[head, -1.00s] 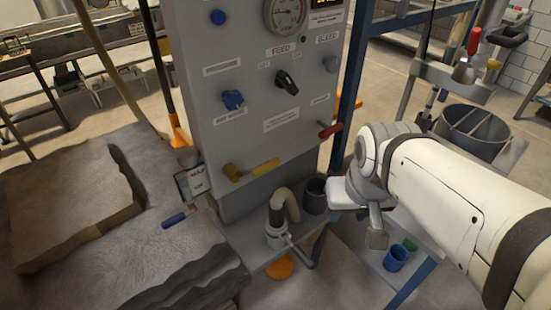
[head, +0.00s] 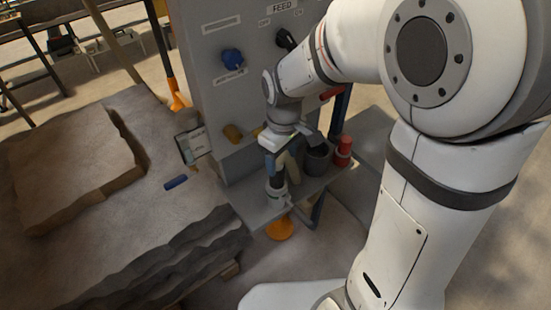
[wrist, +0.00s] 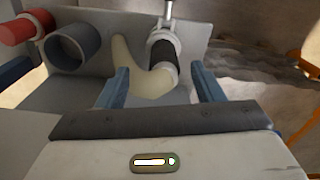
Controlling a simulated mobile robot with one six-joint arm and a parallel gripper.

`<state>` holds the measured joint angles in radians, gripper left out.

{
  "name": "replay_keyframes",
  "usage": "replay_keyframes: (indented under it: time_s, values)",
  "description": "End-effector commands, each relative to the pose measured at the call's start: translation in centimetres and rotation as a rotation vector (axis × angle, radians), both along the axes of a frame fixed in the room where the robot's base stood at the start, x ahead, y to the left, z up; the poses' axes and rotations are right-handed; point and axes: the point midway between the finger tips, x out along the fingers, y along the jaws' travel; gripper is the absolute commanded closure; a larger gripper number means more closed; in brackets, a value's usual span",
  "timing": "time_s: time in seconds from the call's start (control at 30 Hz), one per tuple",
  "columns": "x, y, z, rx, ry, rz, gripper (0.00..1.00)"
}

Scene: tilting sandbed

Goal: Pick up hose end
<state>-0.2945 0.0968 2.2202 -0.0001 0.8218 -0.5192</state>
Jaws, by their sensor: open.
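The hose end shows in the wrist view as a cream bent hose (wrist: 140,72) with a black cuff (wrist: 164,62) and a pale metal collar at its far end. In the head view, the cream hose (head: 292,172) stands on a small grey shelf (head: 252,206) by the panel, partly hidden by my gripper. My gripper (wrist: 160,70) is open, its two blue fingers on either side of the bend and cuff in the wrist picture. No contact shows, and depth between fingers and hose is hard to tell. In the head view my gripper (head: 279,160) is just above the hose.
A dark cup (head: 316,160) and a red cylinder (head: 343,150) stand right of the hose.

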Motion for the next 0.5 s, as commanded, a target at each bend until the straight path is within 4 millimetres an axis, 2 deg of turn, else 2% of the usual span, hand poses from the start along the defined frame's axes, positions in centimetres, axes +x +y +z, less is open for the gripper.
replay_keyframes:
  time_s: [0.5]
  values:
    - [0.5, 1.2, -5.7, -0.002, 0.007, 0.01, 0.39]
